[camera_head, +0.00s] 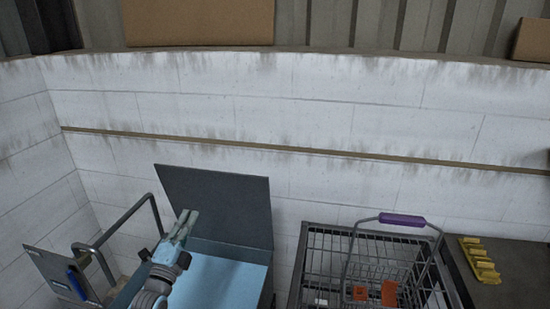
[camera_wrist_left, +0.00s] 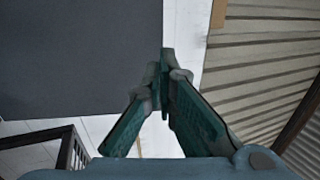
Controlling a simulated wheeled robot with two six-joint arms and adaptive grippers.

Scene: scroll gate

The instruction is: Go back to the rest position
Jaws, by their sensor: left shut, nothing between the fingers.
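My left gripper (camera_head: 184,223) is raised in front of the dark grey upright panel (camera_head: 225,200), over the light blue surface (camera_head: 215,283) below it. Its fingers are together and empty. In the left wrist view the gripper's green fingers (camera_wrist_left: 163,85) meet at their tips, with the dark panel (camera_wrist_left: 75,55) filling the upper left. I cannot tell whether the fingers touch the panel. My right gripper does not show in either view.
A wire basket with a purple handle (camera_head: 402,220) holds orange pieces (camera_head: 389,293). A yellow part (camera_head: 480,262) lies on a dark surface at the right. A metal-railed stand (camera_head: 62,272) is at the left. A white block wall (camera_head: 300,120) runs behind, with cardboard boxes (camera_head: 198,22) above.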

